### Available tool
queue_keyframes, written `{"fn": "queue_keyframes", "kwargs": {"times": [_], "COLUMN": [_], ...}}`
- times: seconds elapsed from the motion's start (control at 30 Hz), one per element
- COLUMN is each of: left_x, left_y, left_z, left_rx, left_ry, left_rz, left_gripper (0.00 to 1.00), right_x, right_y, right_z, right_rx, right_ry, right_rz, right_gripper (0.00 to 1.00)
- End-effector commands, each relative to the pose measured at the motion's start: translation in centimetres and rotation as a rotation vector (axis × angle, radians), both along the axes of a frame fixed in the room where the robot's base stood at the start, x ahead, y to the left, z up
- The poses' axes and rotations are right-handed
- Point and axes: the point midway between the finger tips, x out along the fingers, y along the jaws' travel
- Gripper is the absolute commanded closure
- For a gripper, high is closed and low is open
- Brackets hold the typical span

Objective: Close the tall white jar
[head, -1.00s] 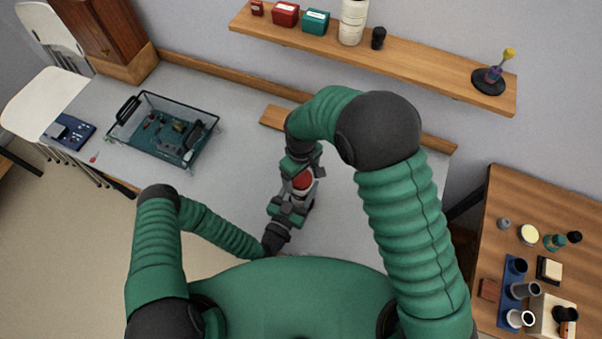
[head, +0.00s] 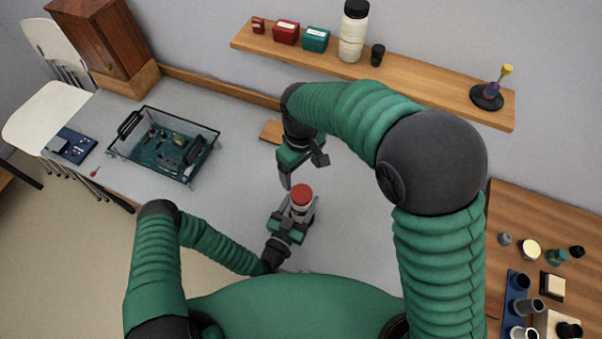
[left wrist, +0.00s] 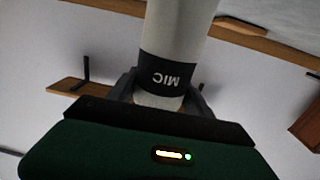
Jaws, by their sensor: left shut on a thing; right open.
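A tall white jar (head: 299,209) with a red top (head: 301,192) stands upright in my left gripper (head: 302,213), over the grey table. In the left wrist view the jar (left wrist: 178,30) is pale, with a black band (left wrist: 168,75) reading "MIC" upside down; its top is out of that view. My left gripper (left wrist: 165,92) is shut around it. The red top sits on the jar; I cannot tell how firmly. My right gripper (head: 304,172) is open and empty, above and behind the jar, apart from it.
The grey table (head: 240,170) is clear around the jar. A wire-edged tray (head: 190,178) with small parts stands left. The wall shelf (head: 425,82) holds boxes and a white container with black lid (head: 351,40). A wooden side table (head: 565,212) with several small items is right.

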Motion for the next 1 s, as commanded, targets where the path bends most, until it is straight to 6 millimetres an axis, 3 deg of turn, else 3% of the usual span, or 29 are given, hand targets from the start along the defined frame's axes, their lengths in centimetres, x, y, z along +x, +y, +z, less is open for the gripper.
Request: {"fn": "queue_keyframes", "kwargs": {"times": [0.17, 0.2, 0.37, 0.77, 1.0], "left_x": [0.0, 0.0, 0.0, -0.5, -4.9], "left_y": [0.0, 0.0, 0.0, 0.2, 2.2], "left_z": [0.0, 0.0, 0.0, -0.1, -0.3], "left_rx": [0.000, 0.000, 0.000, 0.001, -0.001], "left_ry": [-0.001, -0.001, -0.001, 0.000, 0.004], "left_rz": [0.001, 0.001, 0.001, 0.000, -0.002], "left_gripper": [1.00, 0.39, 0.18, 0.16, 0.16], "right_x": [0.0, 0.0, 0.0, 0.0, 0.0], "right_y": [0.0, 0.0, 0.0, 0.0, 0.0], "right_z": [0.0, 0.0, 0.0, -0.2, -1.1], "right_rx": [0.000, 0.000, 0.001, 0.001, 0.001], "right_ry": [0.000, 0.000, -0.001, -0.001, -0.001], "right_rz": [0.000, 0.000, 0.000, 0.000, 0.000], "right_gripper": [0.19, 0.19, 0.19, 0.19, 0.19]}}
